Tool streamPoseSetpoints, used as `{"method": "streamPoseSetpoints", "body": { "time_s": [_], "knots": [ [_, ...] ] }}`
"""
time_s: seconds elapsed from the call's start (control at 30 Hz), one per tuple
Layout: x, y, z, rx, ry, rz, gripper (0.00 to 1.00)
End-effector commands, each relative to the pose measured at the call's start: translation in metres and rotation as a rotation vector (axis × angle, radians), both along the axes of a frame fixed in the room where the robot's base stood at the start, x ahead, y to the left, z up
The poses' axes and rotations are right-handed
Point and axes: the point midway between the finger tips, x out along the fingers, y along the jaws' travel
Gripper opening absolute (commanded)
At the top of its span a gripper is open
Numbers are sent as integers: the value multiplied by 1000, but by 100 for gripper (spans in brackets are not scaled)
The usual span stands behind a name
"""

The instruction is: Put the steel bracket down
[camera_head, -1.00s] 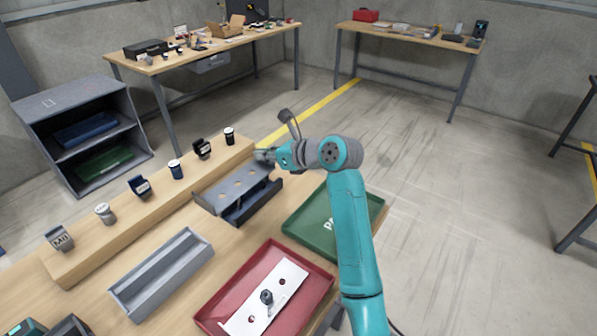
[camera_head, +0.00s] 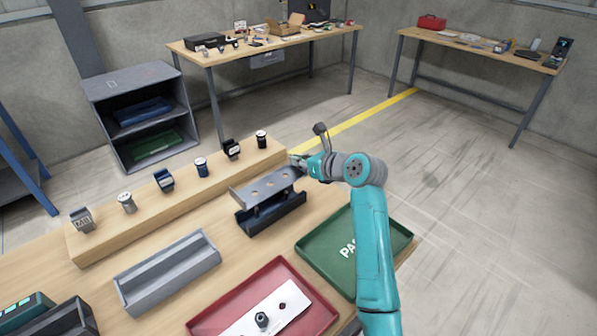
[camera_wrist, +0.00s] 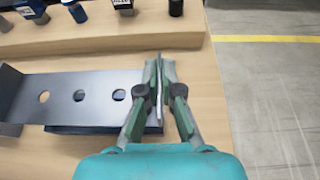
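The steel bracket (camera_head: 268,186) is a grey plate with a row of holes and bent ends. It is over the dark fixture (camera_head: 272,219) on the bench and looks raised a little above it. In the wrist view, the bracket (camera_wrist: 62,98) extends left from my gripper (camera_wrist: 160,68). Its right upright flange stands between the two fingers, which are closed on it. In the head view, my gripper (camera_head: 302,163) is at the bracket's right end. The fixture (camera_wrist: 105,130) shows partly under the bracket in the wrist view.
A green tray (camera_head: 400,237) with lettering is right of the fixture. A red tray (camera_head: 318,318) holds a white plate. A grey channel-shaped holder (camera_head: 205,262) lies left. A wooden riser (camera_head: 100,250) with several small gauges runs behind. The bench's right edge is near my gripper.

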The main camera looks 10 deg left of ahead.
Motion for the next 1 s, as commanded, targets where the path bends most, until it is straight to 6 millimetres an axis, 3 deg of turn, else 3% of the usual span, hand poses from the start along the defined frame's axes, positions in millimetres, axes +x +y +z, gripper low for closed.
{"method": "streamPoseSetpoints", "body": {
  "time_s": [0.27, 1.0],
  "knots": [
    [0, 0, -36, 1, 1, 1, 0],
    [0, 0, -48, 1, 0, 0, 0]
  ]
}}
